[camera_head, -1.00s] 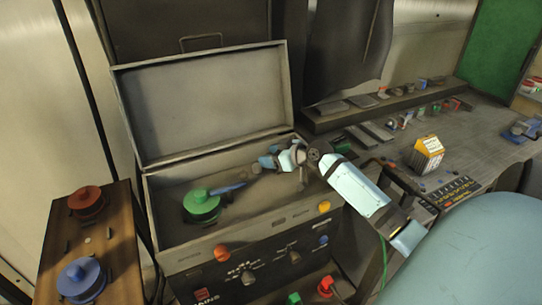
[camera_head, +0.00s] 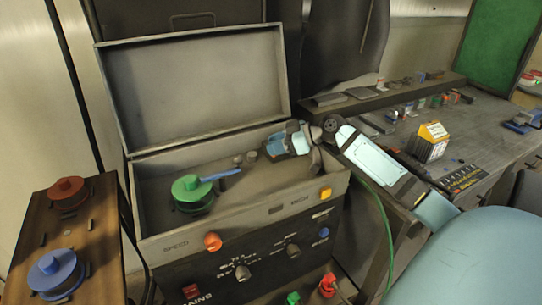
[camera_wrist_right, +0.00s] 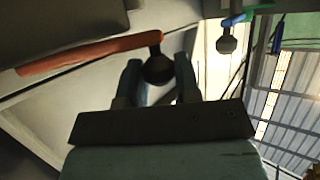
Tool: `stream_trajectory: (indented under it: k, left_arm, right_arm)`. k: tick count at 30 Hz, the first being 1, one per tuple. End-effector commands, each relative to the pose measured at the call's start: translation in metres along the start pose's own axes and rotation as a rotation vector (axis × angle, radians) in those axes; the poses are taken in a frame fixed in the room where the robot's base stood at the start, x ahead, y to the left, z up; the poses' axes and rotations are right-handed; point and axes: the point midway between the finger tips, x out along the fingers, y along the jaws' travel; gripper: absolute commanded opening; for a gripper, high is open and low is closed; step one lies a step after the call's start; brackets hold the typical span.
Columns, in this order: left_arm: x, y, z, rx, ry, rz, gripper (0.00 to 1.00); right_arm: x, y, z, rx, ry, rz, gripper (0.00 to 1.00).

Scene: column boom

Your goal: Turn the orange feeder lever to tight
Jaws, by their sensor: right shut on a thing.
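My right gripper (camera_head: 290,140) is at the back right inside the open grey machine box (camera_head: 200,228), its arm coming from the right. In the right wrist view its two fingers (camera_wrist_right: 158,85) stand either side of a dark round knob (camera_wrist_right: 158,70) at the end of the orange feeder lever (camera_wrist_right: 85,55). The gripper is shut on that lever's knob. In the head view I cannot make out the orange lever; the gripper likely covers it. The tight marking cannot be read. My left gripper is not in view.
A green spool (camera_head: 192,192) with a blue lever (camera_head: 222,175) sits in the box. The raised lid (camera_head: 195,80) stands behind. The front panel has an orange knob (camera_head: 212,241) and a yellow button (camera_head: 325,193). A side board (camera_head: 85,225) holds red and blue spools.

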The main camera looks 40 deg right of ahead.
Motion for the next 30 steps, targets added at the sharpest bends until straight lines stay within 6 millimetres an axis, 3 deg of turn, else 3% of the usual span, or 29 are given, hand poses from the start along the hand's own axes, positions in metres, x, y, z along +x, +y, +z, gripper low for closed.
stream_trajectory:
  k: [14,15,18,26,30]
  left_arm:
    - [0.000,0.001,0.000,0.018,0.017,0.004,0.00]
    - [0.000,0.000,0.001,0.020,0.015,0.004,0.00]
    - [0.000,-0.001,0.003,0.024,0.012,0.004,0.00]
    - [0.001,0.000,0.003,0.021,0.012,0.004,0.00]
    - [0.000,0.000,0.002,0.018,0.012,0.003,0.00]
  right_arm:
    - [-0.005,-0.001,0.002,-0.024,0.001,-0.056,0.00]
    - [-0.005,-0.001,0.002,-0.024,0.001,-0.056,0.37]
    - [-0.005,-0.001,0.002,-0.024,0.001,-0.056,0.56]
    - [-0.005,-0.001,0.001,-0.024,0.001,-0.055,0.56]
    - [-0.009,-0.001,-0.009,-0.026,0.002,-0.056,0.56]
